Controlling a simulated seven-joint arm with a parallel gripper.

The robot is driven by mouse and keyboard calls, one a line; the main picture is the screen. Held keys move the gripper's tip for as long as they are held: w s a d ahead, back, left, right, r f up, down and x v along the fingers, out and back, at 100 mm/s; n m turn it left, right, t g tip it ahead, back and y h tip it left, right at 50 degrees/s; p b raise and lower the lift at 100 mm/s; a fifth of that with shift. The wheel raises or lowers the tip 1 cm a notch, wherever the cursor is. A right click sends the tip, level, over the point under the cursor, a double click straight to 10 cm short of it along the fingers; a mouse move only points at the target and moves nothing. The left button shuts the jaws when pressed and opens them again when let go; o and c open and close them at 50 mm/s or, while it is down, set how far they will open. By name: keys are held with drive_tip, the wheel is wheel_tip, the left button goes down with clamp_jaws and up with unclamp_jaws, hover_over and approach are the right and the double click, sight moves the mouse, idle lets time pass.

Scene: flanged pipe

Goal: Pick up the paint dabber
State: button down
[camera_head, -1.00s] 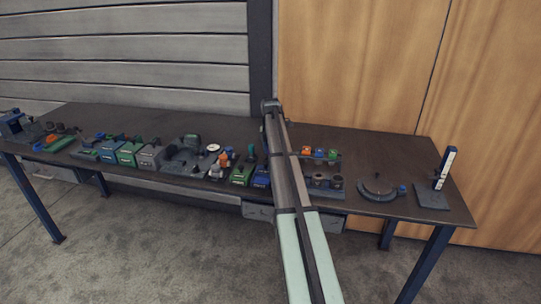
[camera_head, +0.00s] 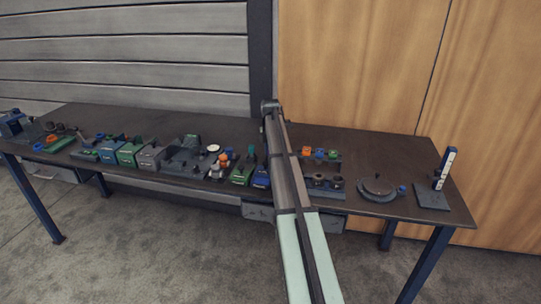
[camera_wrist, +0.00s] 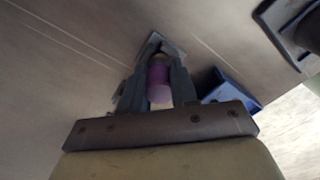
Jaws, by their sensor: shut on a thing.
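In the wrist view, my gripper (camera_wrist: 156,92) has its two dark fingers closed on a small purple cylinder (camera_wrist: 159,84), which I take for the paint dabber. Its rounded pale purple end faces the camera, and its far end lies between the fingertips near a small grey plate or block. I cannot tell whether it still touches what is below. In the head view my arm reaches across the bench and hides the gripper and the purple cylinder.
The long dark bench (camera_head: 380,150) carries a rack with orange, blue and green pieces (camera_head: 319,154), a round grey fixture (camera_head: 378,189) and a white-marked upright (camera_head: 446,167). Several coloured boxes (camera_head: 129,152) stand left of my arm. A blue bin (camera_wrist: 232,88) is close beside my gripper.

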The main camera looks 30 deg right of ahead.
wheel_tip(320, 180, up, 10)
drive_tip(key=shift+r, duration=0.1)
idle(0.5)
idle(1.7)
drive_tip(key=shift+s+t, duration=0.15)
drive_tip(key=shift+t, duration=0.15)
drive_tip(key=s+a+f+t+y, duration=0.1)
drive_tip(key=s+a+t, duration=0.2)
drive_tip(key=s+a, duration=0.7)
drive_tip(key=shift+s+a+f, duration=0.3)
drive_tip(key=shift+s, duration=0.8)
